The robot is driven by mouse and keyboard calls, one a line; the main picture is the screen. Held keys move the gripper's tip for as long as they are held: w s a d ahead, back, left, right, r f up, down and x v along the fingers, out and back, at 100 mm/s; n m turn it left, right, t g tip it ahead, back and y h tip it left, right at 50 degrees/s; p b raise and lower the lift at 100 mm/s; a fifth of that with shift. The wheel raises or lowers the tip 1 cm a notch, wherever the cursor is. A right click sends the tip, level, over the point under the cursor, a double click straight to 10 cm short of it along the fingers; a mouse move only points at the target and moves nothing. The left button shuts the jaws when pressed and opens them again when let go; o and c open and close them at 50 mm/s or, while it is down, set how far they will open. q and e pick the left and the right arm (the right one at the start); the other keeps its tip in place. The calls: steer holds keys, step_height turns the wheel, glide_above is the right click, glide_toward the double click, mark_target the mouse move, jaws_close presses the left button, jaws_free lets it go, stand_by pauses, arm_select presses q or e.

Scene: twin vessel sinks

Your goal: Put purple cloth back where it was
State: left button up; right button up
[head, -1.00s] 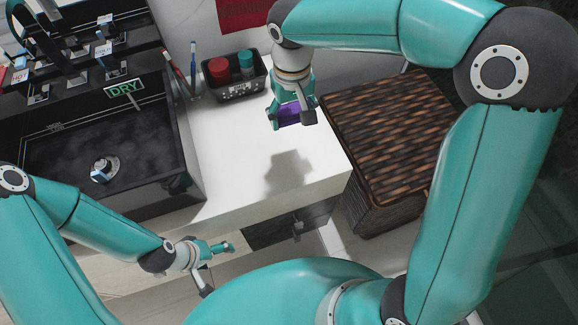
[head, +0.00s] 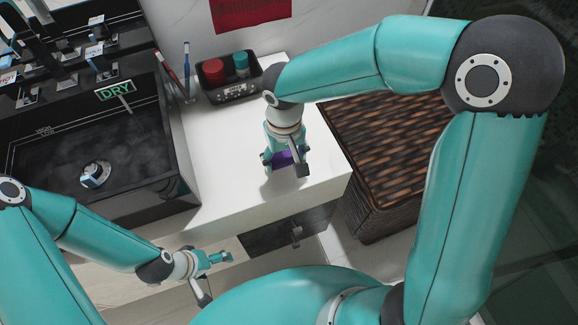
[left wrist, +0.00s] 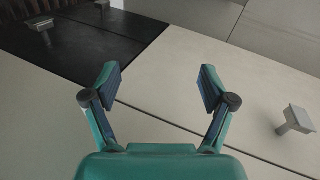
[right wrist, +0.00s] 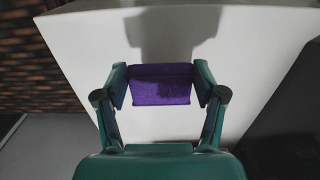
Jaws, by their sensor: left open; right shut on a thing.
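The purple cloth (head: 281,159) looks like a small folded block. My right gripper (head: 284,164) is shut on it, low over the white counter (head: 222,165) near its right front part. In the right wrist view the cloth (right wrist: 161,85) spans between both fingers of the right gripper (right wrist: 161,88), with the white surface and a shadow beyond it. I cannot tell whether the cloth touches the counter. My left gripper (head: 218,275) is open and empty in front of the cabinet fronts, and its spread fingers (left wrist: 160,90) show in the left wrist view.
A black basket (head: 232,88) with a red and a teal item stands at the counter's back. Two toothbrush-like sticks (head: 187,62) stand left of it. A black sink (head: 85,150) with a DRY sign is at left. A woven hamper (head: 390,150) stands right of the counter.

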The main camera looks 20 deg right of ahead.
mark_target(286, 174)
steer(key=shift+f, duration=2.35)
steer(key=o, duration=0.9)
steer(key=shift+f+b, duration=0.15)
steer(key=shift+b, duration=0.2)
steer(key=shift+c, duration=0.2)
steer(key=o, duration=0.5)
steer(key=shift+c, duration=0.2)
steer(key=shift+r, duration=0.3)
step_height(286, 174, up, 12)
steer(key=shift+f+p, duration=0.1)
steer(key=shift+p, duration=0.55)
